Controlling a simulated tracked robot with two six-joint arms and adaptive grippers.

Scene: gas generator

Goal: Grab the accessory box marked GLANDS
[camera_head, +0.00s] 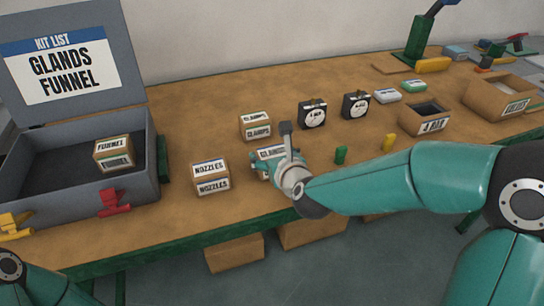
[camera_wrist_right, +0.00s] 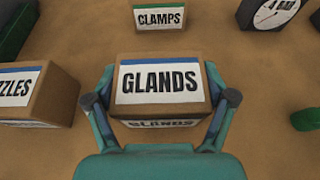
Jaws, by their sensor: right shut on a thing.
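The accessory box marked GLANDS (camera_wrist_right: 158,84) is a small cardboard box with a white label and blue stripe. My right gripper (camera_wrist_right: 160,98) has a finger against each side of it and is shut on it. In the head view the box (camera_head: 267,153) is at the front middle of the wooden table, partly hidden by my right gripper (camera_head: 273,163). Whether it touches the table is hard to tell. My left gripper is out of view; only part of my left arm shows at the bottom left.
The NOZZLES box (camera_head: 211,177) stands close left, and the CLAMPS box (camera_head: 256,125) behind. An open grey case (camera_head: 148,190) at left holds a FUNNEL box (camera_head: 114,152); its lid list (camera_head: 62,72) reads GLANDS, FUNNEL.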

